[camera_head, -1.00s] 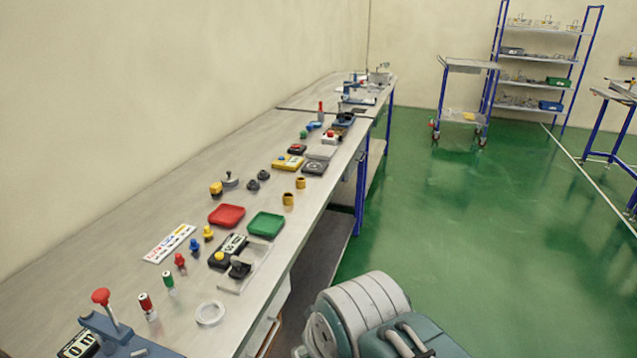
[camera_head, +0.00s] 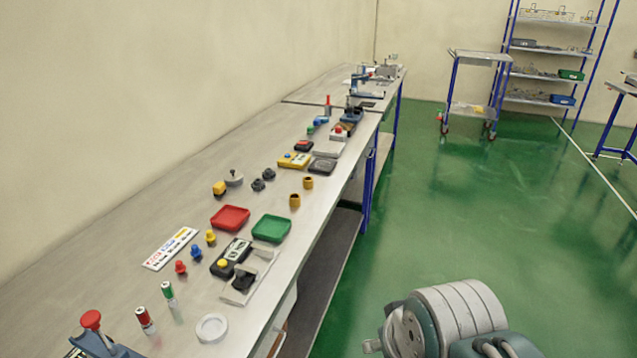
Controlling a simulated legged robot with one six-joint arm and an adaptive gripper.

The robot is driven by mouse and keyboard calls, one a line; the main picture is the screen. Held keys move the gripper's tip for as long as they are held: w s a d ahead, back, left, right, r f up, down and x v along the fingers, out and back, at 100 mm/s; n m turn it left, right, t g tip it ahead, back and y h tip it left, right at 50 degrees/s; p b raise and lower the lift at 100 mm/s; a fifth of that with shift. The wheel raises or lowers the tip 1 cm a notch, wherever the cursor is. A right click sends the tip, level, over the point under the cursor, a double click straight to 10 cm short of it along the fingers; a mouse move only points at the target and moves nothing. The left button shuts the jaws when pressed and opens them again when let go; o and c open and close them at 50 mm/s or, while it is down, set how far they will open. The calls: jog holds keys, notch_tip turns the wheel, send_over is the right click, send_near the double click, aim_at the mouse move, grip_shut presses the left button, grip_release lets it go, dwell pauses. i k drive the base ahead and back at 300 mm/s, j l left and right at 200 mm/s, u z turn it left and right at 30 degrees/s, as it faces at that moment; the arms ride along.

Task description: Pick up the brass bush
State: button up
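Two small brass-coloured cylinders stand upright near the bench's front edge, right of the red and green trays. The farther brass bush (camera_head: 308,183) and the nearer brass bush (camera_head: 295,200) look alike, and I cannot tell which one the task means. Both stand apart from other objects. Part of my own arm shows at the lower right, beyond the bench edge. My gripper's fingers are not in view.
The long bench (camera_head: 110,235) holds a red tray (camera_head: 230,217), a green tray (camera_head: 271,228), dark knobs (camera_head: 263,180), coloured buttons and a white ring (camera_head: 212,327). Green floor (camera_head: 440,210) lies open to the right. A trolley (camera_head: 478,60) and shelving stand at the back.

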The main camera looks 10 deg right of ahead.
aim_at(308, 183)
jog(key=i+l+u, duration=0.35)
jog(key=i+l, duration=1.65)
